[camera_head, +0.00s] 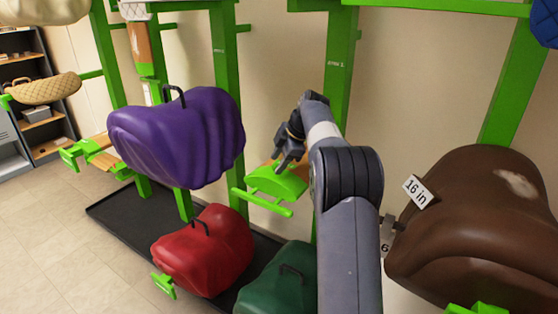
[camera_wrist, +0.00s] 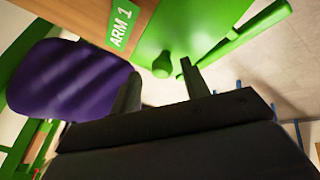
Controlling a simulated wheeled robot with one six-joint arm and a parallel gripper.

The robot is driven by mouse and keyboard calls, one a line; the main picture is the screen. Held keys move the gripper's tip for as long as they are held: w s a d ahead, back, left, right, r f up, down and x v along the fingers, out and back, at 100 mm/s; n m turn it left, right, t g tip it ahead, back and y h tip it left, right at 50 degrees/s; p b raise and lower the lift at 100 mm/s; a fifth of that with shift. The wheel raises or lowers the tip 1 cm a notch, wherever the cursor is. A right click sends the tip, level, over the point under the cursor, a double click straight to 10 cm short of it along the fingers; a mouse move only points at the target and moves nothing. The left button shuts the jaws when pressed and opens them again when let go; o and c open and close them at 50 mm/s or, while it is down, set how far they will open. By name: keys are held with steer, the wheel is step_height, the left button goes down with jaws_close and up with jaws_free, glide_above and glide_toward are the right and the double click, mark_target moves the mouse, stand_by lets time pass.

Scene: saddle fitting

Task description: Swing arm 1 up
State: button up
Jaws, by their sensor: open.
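Arm 1 (camera_head: 277,182) is a green saddle support with a wooden part behind it and a green bar at its front, on a green post. In the wrist view its wooden board bears the green "ARM 1" label (camera_wrist: 122,28), and a round green knob (camera_wrist: 163,62) stands out from the green end plate (camera_wrist: 185,25). My gripper (camera_head: 283,165) is just above arm 1 in the head view. In the wrist view my gripper (camera_wrist: 160,72) is open, its two fingers on either side of the knob's line of sight. I cannot tell whether they touch it.
A covered purple saddle (camera_head: 182,135) hangs left of arm 1. Red (camera_head: 203,250) and green (camera_head: 280,292) covered saddles are below. A brown saddle (camera_head: 475,225) with a "16 in" tag (camera_head: 418,191) is at right. Tiled floor (camera_head: 75,240) is clear at left.

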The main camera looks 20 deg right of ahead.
steer(key=v, duration=1)
steer(key=shift+s+d+r+b, duration=0.2)
steer(key=shift+r+b, duration=0.1)
steer(key=shift+b, duration=0.15)
steer(key=shift+w+f, duration=0.1)
steer(key=p+x, duration=0.1)
steer(key=x, duration=0.9)
steer(key=shift+w+a+f, duration=0.1)
steer(key=shift+a+f, duration=0.1)
steer(key=shift+f, duration=0.15)
